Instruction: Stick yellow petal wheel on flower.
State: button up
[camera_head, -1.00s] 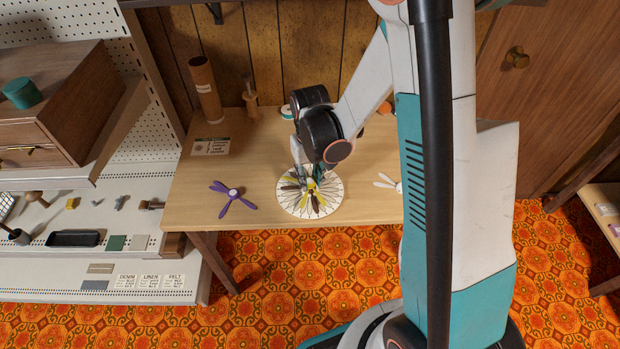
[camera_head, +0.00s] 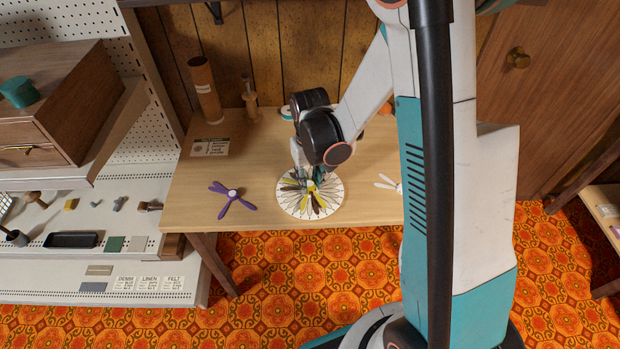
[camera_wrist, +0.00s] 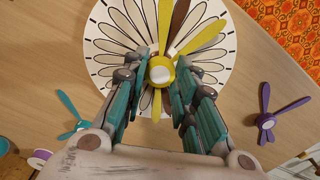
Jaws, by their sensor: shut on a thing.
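The yellow petal wheel (camera_wrist: 205,38) has several long yellow petals and a yellow hub with a white centre. My gripper (camera_wrist: 161,75) is shut on its hub, with teal-padded fingers on both sides. The wheel is over the middle of the flower, a round white disc with outlined petals (camera_wrist: 105,46). The flower also shows in the head view (camera_head: 330,207), on the table. Brown petals (camera_wrist: 180,16) show between the yellow ones. I cannot tell whether the wheel touches the disc.
A purple petal wheel (camera_head: 232,196) lies on the wooden table (camera_head: 260,170) left of the flower. A cardboard tube (camera_head: 206,90) and a spool holder (camera_head: 250,103) stand at the back.

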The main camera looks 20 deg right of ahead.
jog(key=shift+f, duration=0.15)
jog(key=o, duration=0.9)
jog(key=shift+c, duration=0.2)
notch_tip(320, 180, up, 12)
dwell(0.3)
